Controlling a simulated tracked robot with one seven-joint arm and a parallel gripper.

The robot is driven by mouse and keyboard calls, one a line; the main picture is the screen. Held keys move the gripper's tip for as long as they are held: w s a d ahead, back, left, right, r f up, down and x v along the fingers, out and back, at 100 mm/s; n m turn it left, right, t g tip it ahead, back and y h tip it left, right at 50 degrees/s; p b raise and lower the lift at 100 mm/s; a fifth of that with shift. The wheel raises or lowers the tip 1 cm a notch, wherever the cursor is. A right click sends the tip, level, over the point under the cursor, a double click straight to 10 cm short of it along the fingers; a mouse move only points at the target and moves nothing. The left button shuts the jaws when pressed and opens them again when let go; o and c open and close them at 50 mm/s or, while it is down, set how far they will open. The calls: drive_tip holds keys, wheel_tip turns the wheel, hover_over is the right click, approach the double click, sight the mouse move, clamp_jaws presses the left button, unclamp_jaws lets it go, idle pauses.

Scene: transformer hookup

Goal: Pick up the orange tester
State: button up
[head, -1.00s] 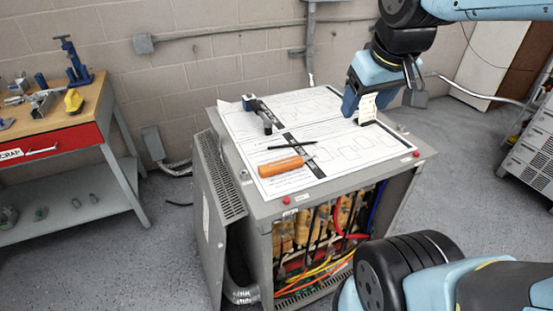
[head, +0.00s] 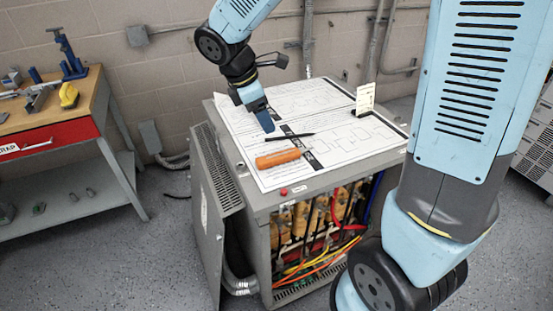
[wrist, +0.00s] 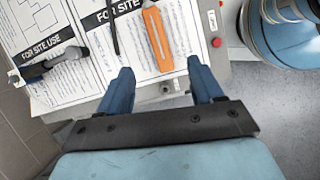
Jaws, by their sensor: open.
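The orange tester (head: 278,158) lies flat on the paper sheets on top of the grey cabinet, near its front left edge. In the wrist view the tester (wrist: 158,38) lies between the lines of my two fingers, just beyond their tips. My gripper (head: 265,125) is above the cabinet top, a little behind the tester in the head view. In the wrist view my gripper (wrist: 160,70) has its blue fingers wide apart with nothing between them. It appears clear of the tester.
A thin black pen (head: 289,137) lies just behind the tester. A white card (head: 365,97) stands at the top's right side. A dark tool (wrist: 38,70) lies at the left in the wrist view. A red button (head: 283,191) sits on the front edge. A workbench (head: 60,133) stands left.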

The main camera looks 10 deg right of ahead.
sight(275, 156)
drive_tip(key=shift+n, duration=0.8)
drive_tip(key=x, duration=0.5)
drive_tip(key=a+x, duration=0.1)
drive_tip(key=x, duration=0.4)
drive_tip(key=a+x, duration=0.1)
drive_tip(key=x, duration=0.3)
drive_tip(key=shift+x, duration=0.75)
drive_tip(key=shift+a, duration=0.15)
drive_tip(key=c, duration=1.1)
drive_tip(key=shift+c, duration=0.2)
